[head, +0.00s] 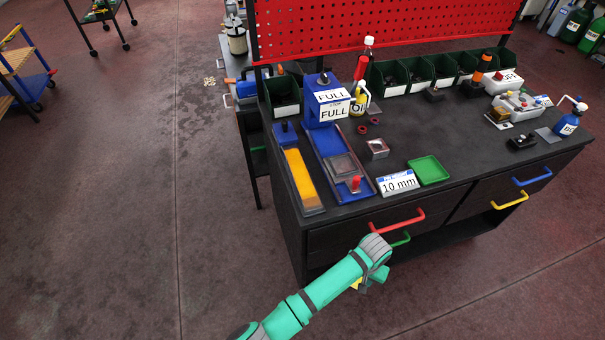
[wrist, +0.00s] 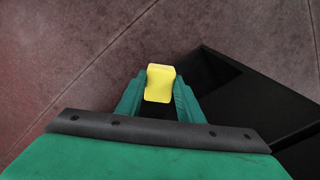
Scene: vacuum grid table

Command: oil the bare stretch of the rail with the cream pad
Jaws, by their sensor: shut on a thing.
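My gripper (wrist: 159,100) is shut on a small yellow block (wrist: 160,82), held between its two green fingertips. I cannot tell for sure if this block is the cream pad. In the head view my gripper is in front of the bench's drawers, below the top, mostly hidden by my wrist; a bit of the yellow block (head: 355,284) shows under it. No rail can be told for certain. A long orange-yellow strip (head: 299,178) lies in a narrow blue frame at the bench's left end.
The black bench top (head: 345,163) also bears a blue tray (head: 331,166) with metal blocks and a red knob, a "10 mm" box (head: 398,184), a green tray (head: 428,170) and a blue "FULL" box (head: 322,103). Red (head: 397,221) and green drawer handles jut out near my gripper.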

